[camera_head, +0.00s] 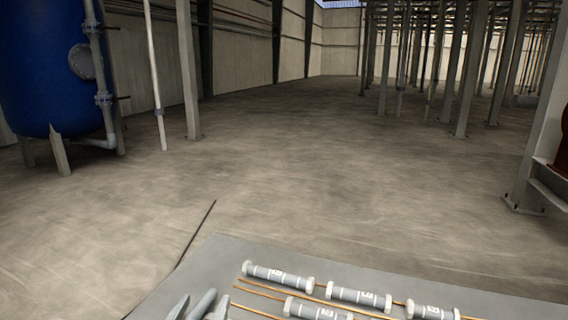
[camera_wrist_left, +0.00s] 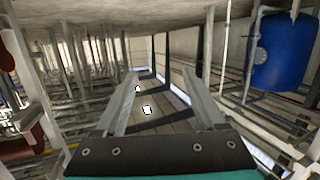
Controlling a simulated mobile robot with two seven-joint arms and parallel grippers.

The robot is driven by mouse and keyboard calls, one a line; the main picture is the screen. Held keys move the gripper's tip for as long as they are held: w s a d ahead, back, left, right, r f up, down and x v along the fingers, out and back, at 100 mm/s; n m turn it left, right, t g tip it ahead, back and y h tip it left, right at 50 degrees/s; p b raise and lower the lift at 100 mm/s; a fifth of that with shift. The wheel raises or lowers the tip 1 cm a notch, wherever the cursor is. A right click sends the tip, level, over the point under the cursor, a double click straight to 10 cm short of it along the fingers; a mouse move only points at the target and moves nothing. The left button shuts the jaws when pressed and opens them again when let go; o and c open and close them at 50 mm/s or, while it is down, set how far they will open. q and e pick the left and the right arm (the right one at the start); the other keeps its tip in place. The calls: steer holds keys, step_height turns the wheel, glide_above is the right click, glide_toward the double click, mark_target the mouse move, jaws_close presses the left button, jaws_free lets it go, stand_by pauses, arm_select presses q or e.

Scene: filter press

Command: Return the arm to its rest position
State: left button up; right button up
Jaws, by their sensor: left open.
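My left gripper (camera_head: 200,306) shows only as grey finger parts at the bottom edge of the head view, near the left part of a grey flat surface. In the left wrist view its two fingers (camera_wrist_left: 160,74) stand wide apart with nothing between them. Beyond them I see the hall, which appears upside down. Most of the left arm is out of view, so its posture cannot be told. My right gripper is in neither view.
Several grey cylinders with pale ends, one a front left cylinder (camera_head: 277,276), lie with copper-coloured rods on the grey surface (camera_head: 225,255). A blue tank (camera_head: 42,65) stands at left, also in the wrist view (camera_wrist_left: 281,52). Steel columns (camera_head: 470,75) stand at right. The middle floor is clear.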

arm_select(q)
steer(key=s+a+f+m+g, duration=0.25)
steer(key=s+f+g, duration=0.95)
steer(key=s+f, duration=0.8)
step_height(320, 180, down, 20)
steer(key=s+g, duration=0.1)
steer(key=s, duration=0.1)
steer(key=s+a+f+g, duration=0.1)
steer(key=s+a+f, duration=0.2)
steer(key=s+f, duration=1.1)
steer(key=shift+s+g, duration=0.4)
steer(key=shift+s, duration=0.25)
steer(key=shift+f, duration=0.1)
steer(key=shift+c, duration=0.2)
